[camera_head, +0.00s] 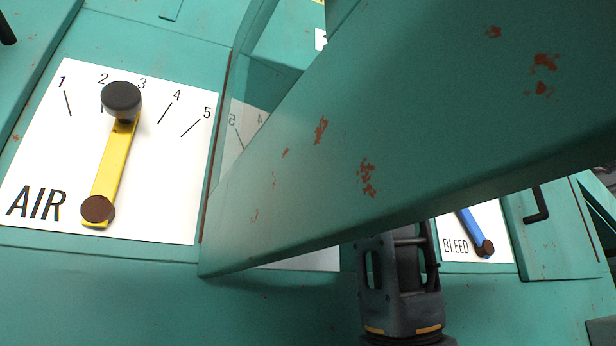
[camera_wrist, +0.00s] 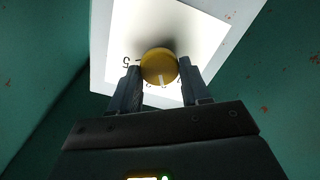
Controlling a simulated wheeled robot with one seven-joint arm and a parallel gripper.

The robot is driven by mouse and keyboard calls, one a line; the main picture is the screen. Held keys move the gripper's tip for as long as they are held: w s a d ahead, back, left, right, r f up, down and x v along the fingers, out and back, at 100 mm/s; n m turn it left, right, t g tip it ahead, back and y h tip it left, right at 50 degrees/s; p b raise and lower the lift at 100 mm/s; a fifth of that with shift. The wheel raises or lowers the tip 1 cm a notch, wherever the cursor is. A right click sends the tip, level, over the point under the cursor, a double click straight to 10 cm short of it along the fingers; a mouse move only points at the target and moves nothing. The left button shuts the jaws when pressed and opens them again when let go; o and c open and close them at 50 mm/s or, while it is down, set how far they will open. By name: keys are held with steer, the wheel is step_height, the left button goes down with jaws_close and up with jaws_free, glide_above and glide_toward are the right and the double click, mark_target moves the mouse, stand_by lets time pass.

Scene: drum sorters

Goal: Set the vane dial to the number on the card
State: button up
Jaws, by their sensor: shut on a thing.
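In the wrist view a round yellow dial knob (camera_wrist: 159,64) with a white pointer mark sits on a white plate (camera_wrist: 185,22). My gripper (camera_wrist: 160,77) has one finger on each side of the knob and is shut on it. A 5 shows left of the knob; other numbers are partly hidden, and no name is readable on this plate. The pointer mark faces down in the picture, toward a partly covered number. In the head view my gripper's wrist housing (camera_head: 401,283) shows below a big green panel, which hides the fingers and knob. No number card is readable.
The slanting green panel (camera_head: 420,130) stands close above my wrist. At left, the AIR plate (camera_head: 165,190) has a yellow lever (camera_head: 109,165) with a black knob, pointing between 2 and 3. At right, the BLEED plate (camera_head: 491,222) has a blue lever (camera_head: 469,224).

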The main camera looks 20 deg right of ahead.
steer(key=o, duration=1)
steer(key=shift+o, duration=0.2)
steer(key=shift+s, duration=0.15)
steer(key=s+b, duration=0.2)
steer(key=s, duration=0.5)
steer(key=shift+s+b, duration=0.3)
